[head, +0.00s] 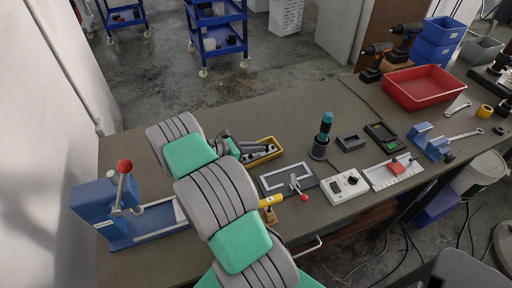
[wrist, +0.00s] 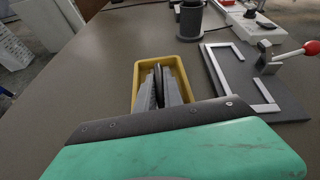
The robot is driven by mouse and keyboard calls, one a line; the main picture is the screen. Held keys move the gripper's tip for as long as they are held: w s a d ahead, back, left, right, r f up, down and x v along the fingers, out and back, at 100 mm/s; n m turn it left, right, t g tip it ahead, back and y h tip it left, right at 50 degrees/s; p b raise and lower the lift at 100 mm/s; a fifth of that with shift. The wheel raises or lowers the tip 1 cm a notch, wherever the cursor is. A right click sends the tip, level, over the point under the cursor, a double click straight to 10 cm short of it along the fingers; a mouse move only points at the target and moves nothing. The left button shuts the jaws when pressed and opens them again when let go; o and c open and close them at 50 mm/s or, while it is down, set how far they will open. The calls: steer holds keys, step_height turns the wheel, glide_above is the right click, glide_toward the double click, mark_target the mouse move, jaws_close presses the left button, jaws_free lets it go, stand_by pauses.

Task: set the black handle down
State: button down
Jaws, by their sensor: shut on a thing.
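My gripper (wrist: 160,84) is shut on the black handle (wrist: 158,88), a thin dark piece between the two grey fingers, mostly hidden by them. The fingertips point down over the yellow tray (wrist: 138,72) and look to be within its outline. I cannot tell whether the handle touches the tray floor. In the head view my gripper (head: 244,147) reaches the same yellow tray (head: 272,140), and my arm hides part of it. The handle cannot be made out clearly there.
A dark plate fixture (head: 270,186) with a red-knobbed clamp (head: 302,196) lies right of the tray. A teal-topped tool (head: 325,130) stands behind it. A blue press (head: 92,208) is at the left. A red bin (head: 420,93) is farther right. Bare tabletop lies left of the tray.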

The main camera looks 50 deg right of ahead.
steer(key=shift+f, duration=0.15)
steer(key=c, duration=1.5)
jaws_free()
steer(key=shift+r, duration=0.25)
steer(key=b+v, duration=0.1)
steer(key=v, duration=0.6)
steer(key=shift+a, duration=0.25)
